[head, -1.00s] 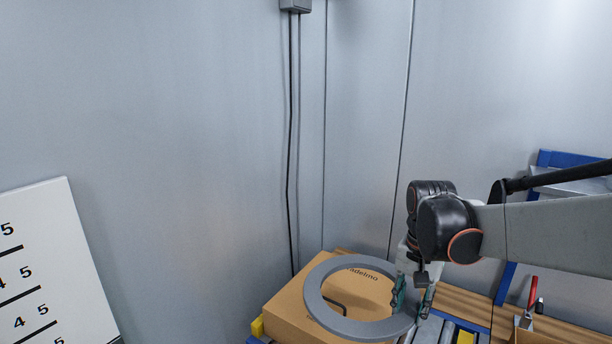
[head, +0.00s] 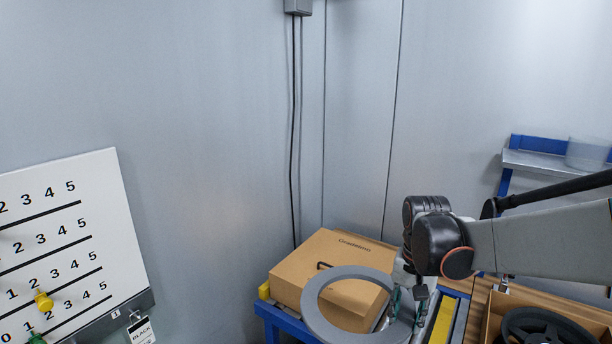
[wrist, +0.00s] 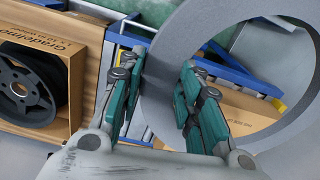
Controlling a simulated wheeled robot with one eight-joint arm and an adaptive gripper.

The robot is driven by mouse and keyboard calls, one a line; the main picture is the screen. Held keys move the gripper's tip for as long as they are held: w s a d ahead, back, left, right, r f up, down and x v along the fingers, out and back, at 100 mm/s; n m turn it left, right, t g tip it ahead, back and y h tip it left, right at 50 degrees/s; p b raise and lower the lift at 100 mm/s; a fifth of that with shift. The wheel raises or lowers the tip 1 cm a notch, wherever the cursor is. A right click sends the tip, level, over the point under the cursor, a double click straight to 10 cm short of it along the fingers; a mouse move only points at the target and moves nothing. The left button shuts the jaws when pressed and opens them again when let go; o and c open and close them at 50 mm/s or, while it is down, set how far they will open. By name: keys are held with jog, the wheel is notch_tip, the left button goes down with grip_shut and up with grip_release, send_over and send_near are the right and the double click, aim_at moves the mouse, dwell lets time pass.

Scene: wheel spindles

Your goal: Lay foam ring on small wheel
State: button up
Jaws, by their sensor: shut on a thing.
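The foam ring (head: 311,301) is a flat, wide grey ring. My gripper (head: 407,304) is shut on its right rim in the head view and holds it in the air, in front of a carton. In the wrist view the ring (wrist: 173,62) passes between the two teal fingers of my gripper (wrist: 160,88) and reaches off to the upper right. A black wheel (head: 548,330) lies in an open cardboard box at the lower right of the head view, and a spoked wheel (wrist: 27,88) in a box shows at the left of the wrist view. I cannot tell its size class.
A closed carton (head: 322,257) lies on a blue-framed roller table (head: 272,318) behind the ring. The open box (head: 490,322) stands to the right. A numbered whiteboard (head: 70,235) is at left. A blue shelf (head: 535,160) is at the back right.

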notch_tip(320, 180, down, 20)
jog(key=a+n+b, duration=0.2)
jog(key=n+b, duration=0.3)
jog(key=shift+n, duration=0.3)
jog(key=shift+s+f, duration=0.1)
